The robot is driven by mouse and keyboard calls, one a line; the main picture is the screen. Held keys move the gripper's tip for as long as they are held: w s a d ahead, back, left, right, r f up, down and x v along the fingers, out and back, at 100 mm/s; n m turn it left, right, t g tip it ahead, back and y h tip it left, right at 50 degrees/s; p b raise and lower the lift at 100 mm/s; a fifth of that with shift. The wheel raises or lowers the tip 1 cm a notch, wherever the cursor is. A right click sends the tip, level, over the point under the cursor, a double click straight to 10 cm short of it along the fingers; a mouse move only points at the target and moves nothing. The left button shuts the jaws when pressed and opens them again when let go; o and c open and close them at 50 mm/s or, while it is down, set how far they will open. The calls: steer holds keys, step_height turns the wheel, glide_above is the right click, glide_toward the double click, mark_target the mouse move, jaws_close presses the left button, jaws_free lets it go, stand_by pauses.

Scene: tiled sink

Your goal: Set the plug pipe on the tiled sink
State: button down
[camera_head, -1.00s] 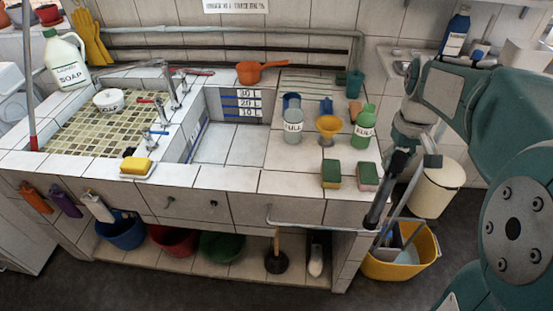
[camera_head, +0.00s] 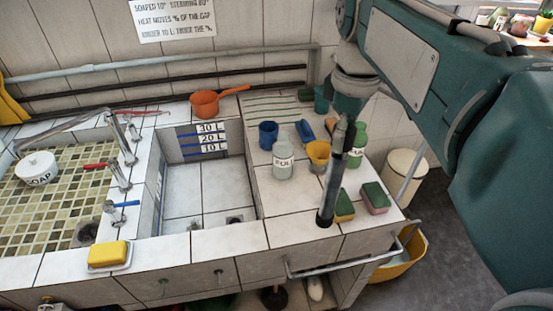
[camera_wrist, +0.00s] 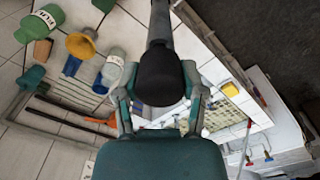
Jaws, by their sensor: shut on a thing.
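The plug pipe (camera_head: 329,190) is a dark grey tube with a wider black lower end. My gripper (camera_head: 345,112) is shut on its upper part, and it hangs nearly upright with a slight tilt. Its lower end shows in front of the counter right of the basin; I cannot tell whether it touches. In the wrist view the pipe (camera_wrist: 160,35) runs between the fingers of my gripper (camera_wrist: 160,92), with a black rounded end nearest the camera. The tiled sink (camera_head: 195,185) has a white basin with litre marks and a small dark drain (camera_head: 235,218) near its front right corner.
A clear bottle (camera_head: 282,165), blue cup (camera_head: 268,135), yellow funnel (camera_head: 318,152) and green bottle (camera_head: 357,145) stand near the pipe. Sponges (camera_head: 374,197) lie at the right edge. An orange dipper (camera_head: 207,104) is behind the basin. The basin is empty.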

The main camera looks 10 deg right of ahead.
steer(key=w+a+f, duration=0.3)
steer(key=w+f, duration=0.9)
steer(key=shift+w+f, duration=0.2)
steer(key=shift+f, duration=0.2)
steer(key=shift+c, duration=0.8)
jaws_free()
steer(key=shift+a, duration=0.15)
